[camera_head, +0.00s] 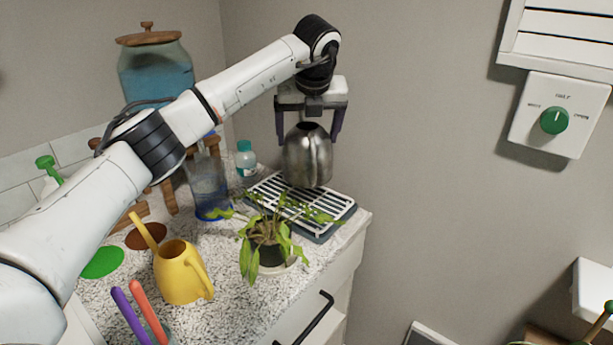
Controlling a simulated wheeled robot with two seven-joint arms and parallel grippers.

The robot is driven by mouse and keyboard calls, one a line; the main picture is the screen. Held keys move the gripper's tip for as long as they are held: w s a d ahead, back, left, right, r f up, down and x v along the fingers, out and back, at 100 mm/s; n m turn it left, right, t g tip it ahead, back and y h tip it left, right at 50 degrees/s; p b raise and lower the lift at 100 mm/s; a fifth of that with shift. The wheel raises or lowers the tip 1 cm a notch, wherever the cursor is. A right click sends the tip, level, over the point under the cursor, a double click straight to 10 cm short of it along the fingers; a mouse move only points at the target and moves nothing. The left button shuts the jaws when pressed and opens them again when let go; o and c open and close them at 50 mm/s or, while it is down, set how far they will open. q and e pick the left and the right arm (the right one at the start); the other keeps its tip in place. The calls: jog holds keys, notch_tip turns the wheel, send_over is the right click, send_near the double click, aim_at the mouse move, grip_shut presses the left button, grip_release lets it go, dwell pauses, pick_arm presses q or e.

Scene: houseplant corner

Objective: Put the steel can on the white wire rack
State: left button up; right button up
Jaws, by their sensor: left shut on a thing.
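The steel can (309,158) is a shiny grey metal vessel with a dark opening at its top. My left gripper (309,136) points down over it, with a finger on each side, and is shut on it. The can is upright at the back of the white wire rack (275,198), which has white bars over a dark tray. The can's base overlaps the rack's far part in this view; I cannot tell whether it touches the bars. My right gripper is not in view.
A leafy potted plant (269,240) stands in front of the rack, its leaves overlapping it. A yellow watering can (181,274) is at the front left. A clear bottle (207,187) and a teal-capped bottle (245,159) stand left of the rack. A wall is close behind.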

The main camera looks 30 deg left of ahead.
aim_at(308, 162)
pick_arm(q)
jog(key=shift+f+p, duration=0.5)
jog(key=shift+f, duration=3.1)
jog(key=o, duration=2)
jog(key=shift+f, duration=0.15)
jog(key=b+v, duration=0.2)
jog(key=v, duration=1)
